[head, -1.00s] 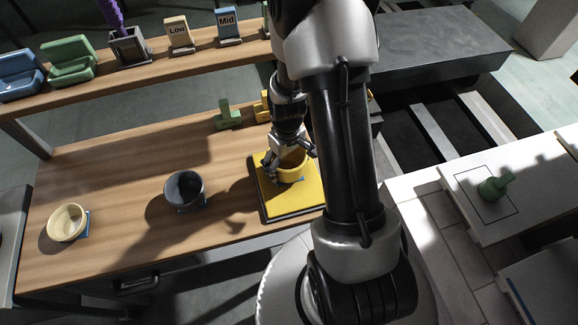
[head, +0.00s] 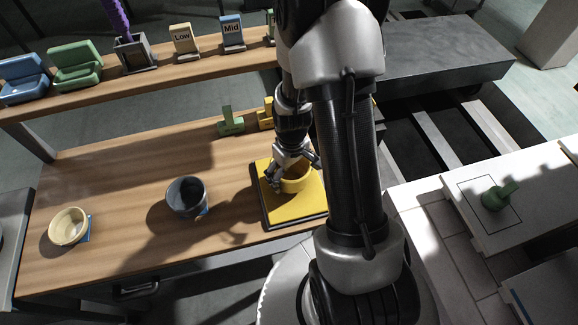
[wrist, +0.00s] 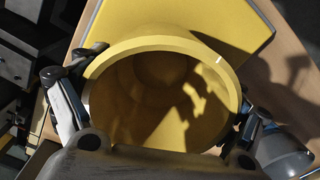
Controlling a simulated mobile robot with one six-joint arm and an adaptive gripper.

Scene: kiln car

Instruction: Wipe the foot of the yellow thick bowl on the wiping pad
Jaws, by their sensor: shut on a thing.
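The yellow thick bowl (head: 297,180) is upright over the yellow wiping pad (head: 310,207), its open mouth toward the wrist camera. My gripper (head: 292,172) is shut on the bowl, with a finger on either side of its wall. In the wrist view the bowl (wrist: 165,95) fills the middle and the pad (wrist: 225,25) shows behind it. The bowl's foot is hidden, so I cannot tell whether it touches the pad.
A dark grey bowl (head: 186,196) and a cream bowl (head: 69,226) stand to the left on the wooden table (head: 130,185). Green (head: 230,122) and yellow (head: 265,114) pieces stand behind the pad. A shelf with Low (head: 183,40) and Mid (head: 232,33) signs runs along the back.

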